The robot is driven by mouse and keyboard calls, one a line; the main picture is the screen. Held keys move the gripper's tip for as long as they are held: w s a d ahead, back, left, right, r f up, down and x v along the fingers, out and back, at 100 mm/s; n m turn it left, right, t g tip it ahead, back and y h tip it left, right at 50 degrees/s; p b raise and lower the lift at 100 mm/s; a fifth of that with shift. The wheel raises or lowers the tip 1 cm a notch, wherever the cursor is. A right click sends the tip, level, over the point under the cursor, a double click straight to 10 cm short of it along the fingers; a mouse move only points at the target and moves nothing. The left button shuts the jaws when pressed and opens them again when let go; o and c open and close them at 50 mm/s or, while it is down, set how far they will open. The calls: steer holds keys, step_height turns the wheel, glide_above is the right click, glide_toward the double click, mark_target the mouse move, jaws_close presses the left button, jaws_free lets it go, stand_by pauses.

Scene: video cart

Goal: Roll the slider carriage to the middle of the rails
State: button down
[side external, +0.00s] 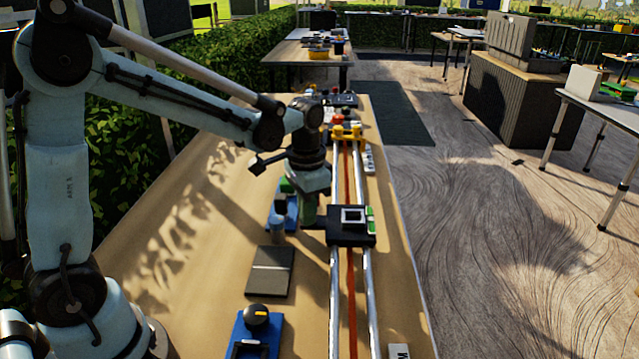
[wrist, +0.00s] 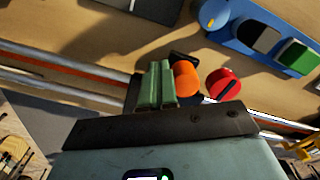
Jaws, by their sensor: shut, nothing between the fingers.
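The slider carriage (side external: 351,226), a dark block with a pale-framed square and a green patch on top, sits on two silver rails (side external: 334,300) with an orange-red strip between them. My gripper (side external: 308,212) points down at the left of the carriage, close beside it; whether they touch I cannot tell. In the wrist view its green fingers (wrist: 155,86) are together and empty. An orange knob (wrist: 186,79) and a red knob (wrist: 223,84) show right of the fingers. Whether they belong to the carriage is unclear, and my gripper body hides much of the rails there.
Yellow clamps (side external: 346,131) stand at the rails' far end. Left of the rails are a blue button panel (side external: 292,213), a dark flat pad (side external: 270,271) and a blue base with a black knob (side external: 262,317). The wooden tabletop (side external: 180,262) is bare farther left.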

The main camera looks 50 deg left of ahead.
steer(key=shift+w+a, duration=1)
steer(key=shift+s+d, duration=0.1)
steer(key=shift+s+d, duration=0.45)
steer(key=shift+r, duration=3.5)
steer(key=shift+s, duration=0.1)
steer(key=s+d+f+n+t, duration=0.1)
steer(key=s+d+n+t, duration=0.1)
steer(key=s+t, duration=0.5)
steer(key=shift+s+d+f+n, duration=0.15)
steer(key=shift+s+d+n, duration=0.3)
steer(key=shift+s, duration=1.25)
